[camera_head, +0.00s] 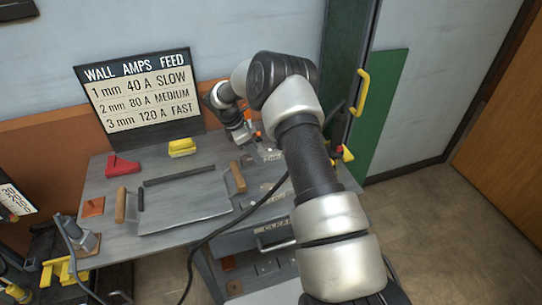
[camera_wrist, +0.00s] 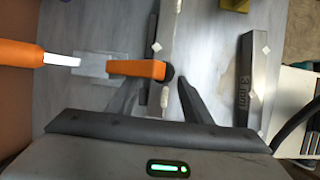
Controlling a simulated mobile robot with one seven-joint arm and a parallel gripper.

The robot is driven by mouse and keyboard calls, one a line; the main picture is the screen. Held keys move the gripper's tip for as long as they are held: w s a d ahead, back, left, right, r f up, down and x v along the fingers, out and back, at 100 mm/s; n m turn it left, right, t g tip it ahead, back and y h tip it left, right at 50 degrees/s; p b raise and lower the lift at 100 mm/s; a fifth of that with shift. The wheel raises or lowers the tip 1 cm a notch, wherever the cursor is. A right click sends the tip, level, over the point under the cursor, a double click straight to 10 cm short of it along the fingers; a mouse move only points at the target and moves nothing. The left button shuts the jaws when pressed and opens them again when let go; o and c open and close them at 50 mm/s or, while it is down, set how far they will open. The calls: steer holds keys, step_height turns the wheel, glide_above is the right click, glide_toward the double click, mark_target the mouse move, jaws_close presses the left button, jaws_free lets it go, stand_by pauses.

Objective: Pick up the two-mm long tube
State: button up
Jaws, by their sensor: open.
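In the wrist view, a long grey square tube (camera_wrist: 253,78) lies to the right of my gripper (camera_wrist: 160,88), with small dark lettering on its side that I cannot read surely. My gripper is open, its two dark fingers apart, and the tube is outside them. An orange piece with a dark round end (camera_wrist: 138,69) lies just beyond the fingertips, over a dark narrow strip (camera_wrist: 152,38) that I cannot identify. In the head view my gripper (camera_head: 244,132) is low over the back right of the workbench (camera_head: 215,152); my arm hides part of the area there.
An orange-handled tool (camera_wrist: 20,53) lies left in the wrist view. On the bench are a red block (camera_head: 122,166), a yellow block (camera_head: 182,147) and a grey plate with wooden handles (camera_head: 185,205). A settings sign (camera_head: 140,95) stands behind. A dark cable crosses the bench front.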

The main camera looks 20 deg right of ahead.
steer(key=shift+d+f, duration=0.2)
steer(key=shift+f, duration=0.35)
jaws_close()
steer(key=shift+r, duration=0.1)
